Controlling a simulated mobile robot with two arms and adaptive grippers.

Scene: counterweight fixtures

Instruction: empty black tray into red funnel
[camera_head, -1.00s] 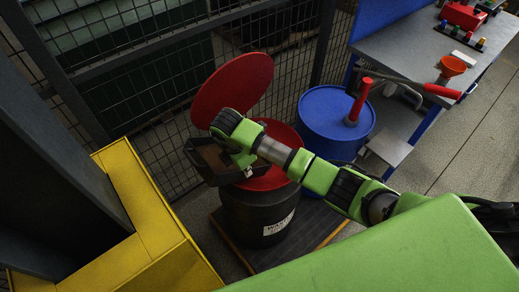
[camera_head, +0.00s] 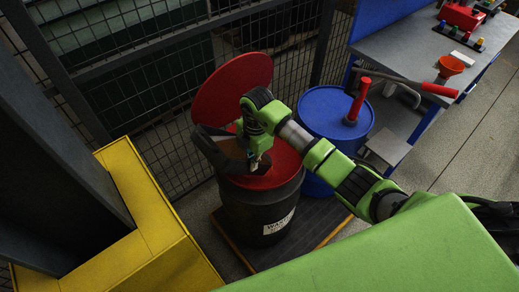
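The black tray (camera_head: 212,150) is in the head view, tilted, with brownish content or its inner face (camera_head: 232,148) showing. My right gripper (camera_head: 252,158) is at the tray's right side and seems to hold it; its fingers are partly hidden by the wrist. The red funnel (camera_head: 284,160) is wide and sits on top of a black drum (camera_head: 256,212) with a white label. The tray is over the funnel's left part. A round red lid (camera_head: 232,88) stands raised behind. My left gripper is not in view.
A blue drum (camera_head: 325,112) with a red-handled pump stands to the right. A workbench (camera_head: 420,50) holds a small orange funnel (camera_head: 451,65) and a red box. A yellow fixture (camera_head: 150,220) is at the left. A wire mesh fence (camera_head: 165,110) runs behind.

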